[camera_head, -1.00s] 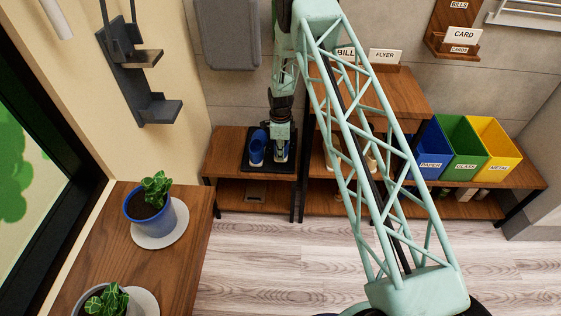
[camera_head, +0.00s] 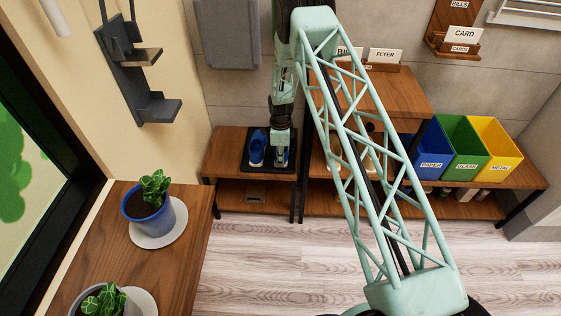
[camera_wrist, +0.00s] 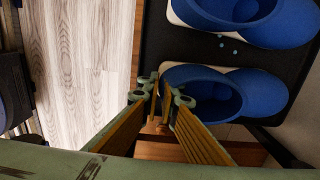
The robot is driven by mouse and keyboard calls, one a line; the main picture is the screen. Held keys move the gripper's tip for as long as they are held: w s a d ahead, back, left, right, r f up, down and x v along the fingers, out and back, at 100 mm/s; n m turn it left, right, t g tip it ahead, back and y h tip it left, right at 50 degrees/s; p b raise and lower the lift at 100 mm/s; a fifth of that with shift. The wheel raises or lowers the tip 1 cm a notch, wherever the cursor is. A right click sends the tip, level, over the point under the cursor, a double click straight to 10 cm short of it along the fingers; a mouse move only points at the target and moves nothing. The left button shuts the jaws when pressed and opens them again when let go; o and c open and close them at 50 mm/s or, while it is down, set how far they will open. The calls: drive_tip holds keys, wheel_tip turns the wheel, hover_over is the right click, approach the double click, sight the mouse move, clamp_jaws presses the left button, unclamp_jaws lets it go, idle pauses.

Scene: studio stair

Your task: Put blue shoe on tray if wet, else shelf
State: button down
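Two blue shoes with pale soles stand side by side on a black tray (camera_head: 269,167). The left shoe (camera_head: 257,149) is clear of my gripper; it appears as the upper shoe (camera_wrist: 262,32) in the wrist view. The other shoe (camera_wrist: 255,92) is partly hidden by my gripper in the head view. My gripper (camera_wrist: 161,92) is at this shoe's heel rim, with its fingertips close together. I cannot tell whether they pinch the rim or stand slightly apart from it. Small light-blue spots, like droplets, lie on the tray (camera_wrist: 150,45) between the shoes.
The tray rests on a low wooden bench (camera_head: 225,150) with a lower shelf (camera_head: 235,193). A taller wooden unit (camera_head: 400,92) and blue, green and yellow bins (camera_head: 491,148) stand right. A grey wall shelf (camera_head: 160,108) hangs left. Potted plants (camera_head: 148,202) stand on the front-left table.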

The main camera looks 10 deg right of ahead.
drive_tip(key=shift+f, duration=0.15)
drive_tip(key=c, duration=2.9)
unclamp_jaws()
drive_tip(key=shift+r, duration=0.2)
drive_tip(key=shift+s+r+p, duration=0.15)
drive_tip(key=shift+r+p, duration=1.2)
drive_tip(key=shift+r, duration=4.65)
